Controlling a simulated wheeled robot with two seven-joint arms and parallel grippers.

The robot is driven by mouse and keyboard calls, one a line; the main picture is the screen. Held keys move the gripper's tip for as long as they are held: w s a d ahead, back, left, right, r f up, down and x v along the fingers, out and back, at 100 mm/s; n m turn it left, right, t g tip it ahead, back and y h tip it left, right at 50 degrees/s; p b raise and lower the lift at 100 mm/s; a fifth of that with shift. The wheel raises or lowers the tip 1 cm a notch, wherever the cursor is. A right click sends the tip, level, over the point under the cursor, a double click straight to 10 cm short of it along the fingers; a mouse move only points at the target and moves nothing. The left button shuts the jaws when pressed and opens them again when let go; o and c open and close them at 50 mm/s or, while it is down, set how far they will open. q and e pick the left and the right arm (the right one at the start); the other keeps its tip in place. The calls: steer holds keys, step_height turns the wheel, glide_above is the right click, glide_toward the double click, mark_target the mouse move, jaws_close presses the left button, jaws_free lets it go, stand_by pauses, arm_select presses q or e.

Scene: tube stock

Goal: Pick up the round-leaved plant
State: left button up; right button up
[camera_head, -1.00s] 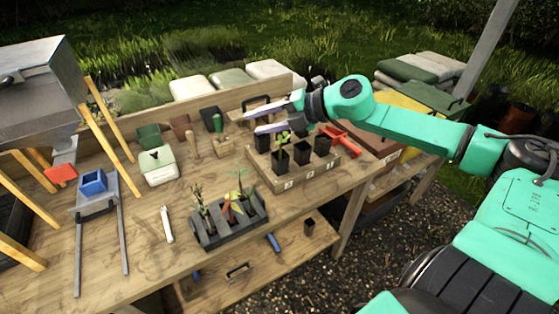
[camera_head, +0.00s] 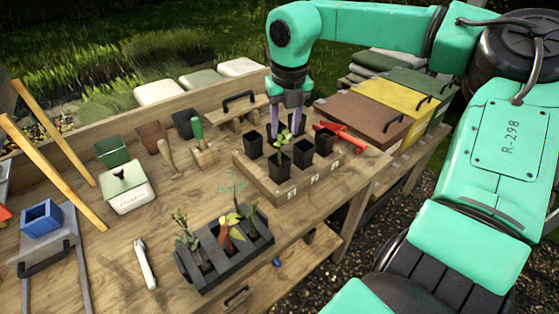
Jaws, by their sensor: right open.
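A small plant with rounded green leaves (camera_head: 283,141) stands upright in a black square pot (camera_head: 279,166) at the front of a wooden stepped rack (camera_head: 262,179). My right gripper (camera_head: 287,120) points down from above, open, with its two pale purple fingers apart. The fingers are just above and behind the leaves; I cannot tell whether they touch them. The fingertips are partly hidden near the pots. My left gripper is not in view.
Empty black pots (camera_head: 303,154) stand beside the plant on the rack. A grey tray (camera_head: 206,280) with several seedlings sits in front. A red tool (camera_head: 340,133) lies behind right. A white-green box (camera_head: 130,190) is at left. Bare table lies between.

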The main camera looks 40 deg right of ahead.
mark_target(279, 144)
steer(key=f+p, duration=0.1)
steer(key=f, duration=0.1)
steer(key=w+f+p, duration=0.1)
steer(key=f, duration=0.2)
steer(key=w+f+p, duration=0.1)
steer(key=f, duration=0.2)
steer(key=shift+w+d+f, duration=0.1)
steer(key=shift+w+d, duration=0.15)
steer(key=shift+f, duration=0.15)
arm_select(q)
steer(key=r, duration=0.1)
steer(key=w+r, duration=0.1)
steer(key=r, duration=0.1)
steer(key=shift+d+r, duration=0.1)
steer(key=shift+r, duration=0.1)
arm_select(e)
steer(key=shift+w, duration=0.1)
jaws_close()
